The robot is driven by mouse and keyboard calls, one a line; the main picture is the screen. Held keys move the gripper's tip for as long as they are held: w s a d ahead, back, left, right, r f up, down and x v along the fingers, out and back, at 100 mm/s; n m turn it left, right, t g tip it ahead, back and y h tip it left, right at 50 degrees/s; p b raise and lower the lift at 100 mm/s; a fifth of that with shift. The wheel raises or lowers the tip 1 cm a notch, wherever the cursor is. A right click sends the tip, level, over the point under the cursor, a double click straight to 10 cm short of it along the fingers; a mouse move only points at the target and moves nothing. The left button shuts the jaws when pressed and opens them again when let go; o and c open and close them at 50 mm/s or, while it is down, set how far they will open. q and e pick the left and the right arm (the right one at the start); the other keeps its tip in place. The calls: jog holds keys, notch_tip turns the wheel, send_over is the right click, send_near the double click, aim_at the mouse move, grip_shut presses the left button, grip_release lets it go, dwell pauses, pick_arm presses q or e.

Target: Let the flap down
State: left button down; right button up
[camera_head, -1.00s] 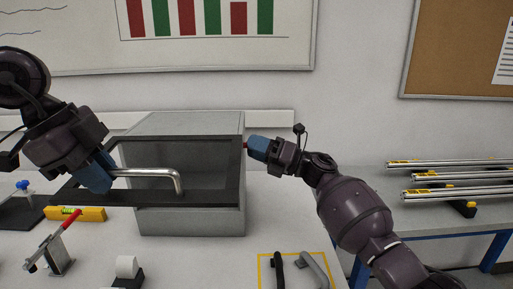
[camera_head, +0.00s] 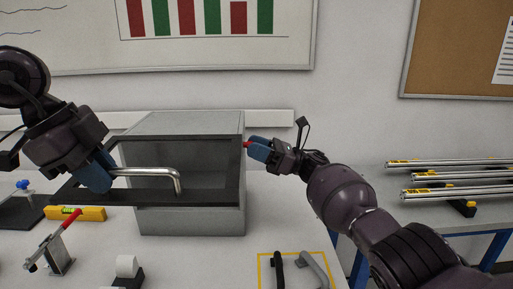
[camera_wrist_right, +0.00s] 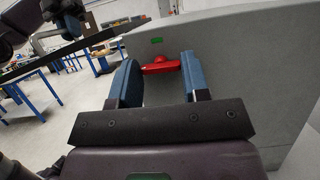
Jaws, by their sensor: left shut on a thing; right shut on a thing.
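The grey box (camera_head: 190,222) stands on the bench with a dark-framed flap (camera_head: 215,197) at its front. The flap sticks out from the box, and its dark edge also shows in the right wrist view (camera_wrist_right: 97,47). My left gripper (camera_head: 100,173) is shut on the silver bar handle (camera_head: 150,172) of the flap; the grip itself is partly hidden. My right gripper (camera_head: 254,148) is at the box's right side, shut on a small red catch (camera_head: 247,144). The right wrist view shows the red catch (camera_wrist_right: 161,66) between the blue fingers, below a green mark.
A white roll (camera_head: 126,267) stands near the front. Dark and grey handles (camera_head: 315,268) lie in a yellow outline. Metal rails (camera_head: 455,178) rest on the right table.

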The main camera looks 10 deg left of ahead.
jog(key=shift+n, duration=0.6)
jog(key=o, duration=0.9)
jog(key=w+d, duration=0.1)
jog(key=d, duration=0.3)
jog(key=w+d, duration=0.1)
jog(key=d, duration=0.3)
jog(key=w+d, duration=0.1)
jog(key=d, duration=0.3)
jog(key=shift+w+d+f, duration=0.1)
jog(key=shift+d+f, duration=0.15)
jog(key=shift+d, duration=0.15)
